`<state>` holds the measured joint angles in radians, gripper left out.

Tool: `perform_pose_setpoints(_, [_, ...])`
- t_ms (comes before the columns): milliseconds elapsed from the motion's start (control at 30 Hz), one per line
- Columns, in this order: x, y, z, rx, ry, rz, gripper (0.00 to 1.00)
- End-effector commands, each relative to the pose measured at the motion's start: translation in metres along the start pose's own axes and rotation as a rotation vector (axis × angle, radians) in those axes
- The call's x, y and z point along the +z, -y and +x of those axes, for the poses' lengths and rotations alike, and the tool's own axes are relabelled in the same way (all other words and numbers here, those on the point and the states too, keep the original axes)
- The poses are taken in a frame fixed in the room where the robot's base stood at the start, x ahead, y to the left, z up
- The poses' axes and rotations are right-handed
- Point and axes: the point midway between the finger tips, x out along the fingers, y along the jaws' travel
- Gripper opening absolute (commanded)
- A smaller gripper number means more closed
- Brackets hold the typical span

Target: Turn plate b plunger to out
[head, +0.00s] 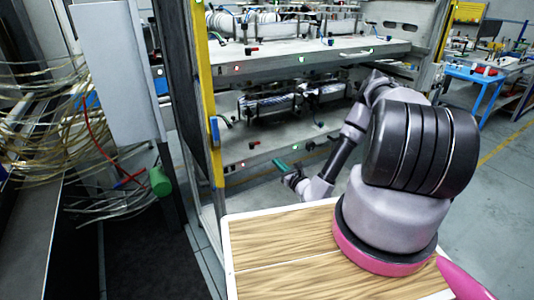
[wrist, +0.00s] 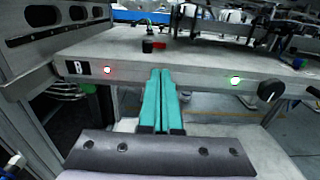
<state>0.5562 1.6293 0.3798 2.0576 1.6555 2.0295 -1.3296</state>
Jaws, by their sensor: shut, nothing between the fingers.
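Plate b (wrist: 200,62) is the grey shelf plate marked with a "B" label on its front edge in the wrist view. A black round knob (wrist: 271,90) on the right of that edge looks like the plunger; its setting cannot be told. A small red and black piece (wrist: 153,46) sits on top of the plate. My gripper (wrist: 161,72) is shut and empty, its teal fingers side by side. The fingertips show in front of the plate's edge, left of the knob and apart from it.
A red light (wrist: 107,70) and a green light (wrist: 235,81) are on the plate's edge. Tubes and fittings lie on its rear. A yellow rack post (head: 204,95) and a grey cabinet (head: 115,70) stand at left in the head view.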

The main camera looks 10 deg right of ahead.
Motion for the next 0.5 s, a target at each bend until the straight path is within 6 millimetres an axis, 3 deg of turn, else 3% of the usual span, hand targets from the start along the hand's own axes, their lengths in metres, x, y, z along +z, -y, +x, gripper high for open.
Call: perform_pose_setpoints(500, [0.002, -0.001, 0.099, 0.003, 0.005, -0.002, 0.00])
